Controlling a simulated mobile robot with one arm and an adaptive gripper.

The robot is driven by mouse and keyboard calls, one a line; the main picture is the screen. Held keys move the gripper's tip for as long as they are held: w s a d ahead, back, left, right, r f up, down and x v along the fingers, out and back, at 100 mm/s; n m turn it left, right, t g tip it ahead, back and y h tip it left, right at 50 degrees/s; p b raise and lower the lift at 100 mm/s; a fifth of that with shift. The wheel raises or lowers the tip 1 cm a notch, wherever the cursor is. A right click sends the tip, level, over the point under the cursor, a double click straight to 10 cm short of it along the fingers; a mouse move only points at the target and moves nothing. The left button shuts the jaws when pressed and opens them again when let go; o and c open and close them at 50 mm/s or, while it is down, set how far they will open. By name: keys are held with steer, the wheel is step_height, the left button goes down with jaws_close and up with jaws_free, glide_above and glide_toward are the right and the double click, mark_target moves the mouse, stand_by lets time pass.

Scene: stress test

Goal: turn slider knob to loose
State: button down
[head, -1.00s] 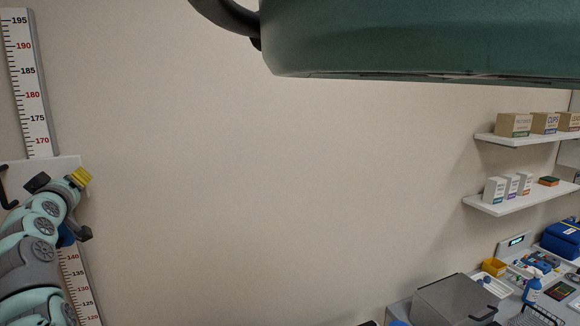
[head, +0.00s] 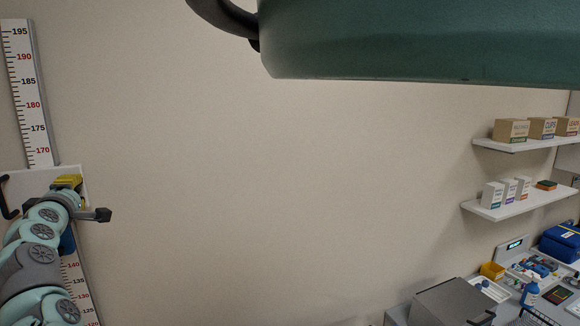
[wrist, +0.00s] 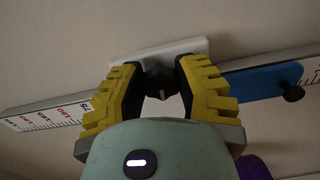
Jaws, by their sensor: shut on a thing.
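The slider, a white plate (head: 76,173) with a black hook-like handle (head: 8,200) at its left, sits on the wall's height ruler (head: 28,90) at the left of the head view. In the wrist view, the slider (wrist: 198,46) carries a dark knob (wrist: 161,82). My gripper (wrist: 160,78) has its yellow fingers on either side of this knob and is shut on it. In the head view my gripper (head: 68,181) hides the knob. The knob's marking is too dark to read.
A blue piece (wrist: 258,88) with its own black knob (wrist: 291,93) sits on the ruler beside the slider. A large green body (head: 420,40) fills the top of the head view. Shelves with boxes (head: 512,130) and a cluttered counter are at the right. The middle wall is bare.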

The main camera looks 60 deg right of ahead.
steer(key=shift+n, duration=0.7)
steer(key=c, duration=0.6)
jaws_free()
steer(key=shift+r, duration=0.1)
steer(key=shift+v, duration=6)
steer(key=shift+d, duration=0.1)
